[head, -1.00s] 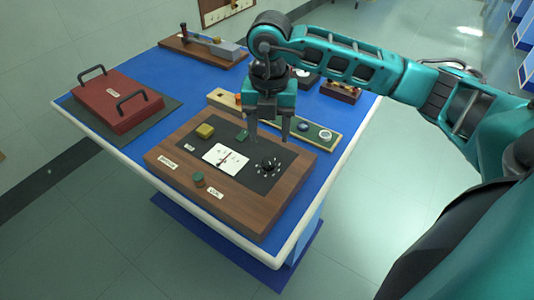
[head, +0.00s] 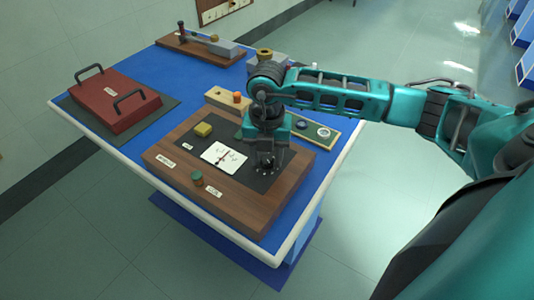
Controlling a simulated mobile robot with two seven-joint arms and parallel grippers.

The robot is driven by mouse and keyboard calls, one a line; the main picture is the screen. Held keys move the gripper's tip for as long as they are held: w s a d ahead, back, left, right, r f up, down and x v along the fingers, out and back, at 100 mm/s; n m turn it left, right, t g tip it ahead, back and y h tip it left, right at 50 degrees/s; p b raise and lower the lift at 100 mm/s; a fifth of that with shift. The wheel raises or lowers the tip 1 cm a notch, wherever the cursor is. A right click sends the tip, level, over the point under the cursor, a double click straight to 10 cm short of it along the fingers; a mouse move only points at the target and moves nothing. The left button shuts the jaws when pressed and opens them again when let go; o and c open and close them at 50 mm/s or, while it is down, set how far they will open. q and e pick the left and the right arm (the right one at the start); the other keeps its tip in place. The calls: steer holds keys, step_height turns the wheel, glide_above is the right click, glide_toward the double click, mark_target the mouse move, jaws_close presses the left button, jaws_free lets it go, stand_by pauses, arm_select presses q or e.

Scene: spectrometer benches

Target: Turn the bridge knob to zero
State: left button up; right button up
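The bridge board (head: 232,202) is a wooden base with a dark panel, lying on the blue table. A white meter card (head: 224,157) with a thin needle sits in the panel's middle. My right gripper (head: 266,165) points straight down at the panel, right of the card, with its fingers low at the black bridge knob. The gripper and its shadow mostly hide the knob, so its pointer cannot be read. I cannot tell whether the fingers touch it or stand apart around it. My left gripper is not in view.
A red case (head: 115,102) lies at left. A wooden stand with a lever (head: 202,48) is at the back.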

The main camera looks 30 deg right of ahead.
steer(key=c, duration=0.8)
steer(key=shift+o, duration=0.2)
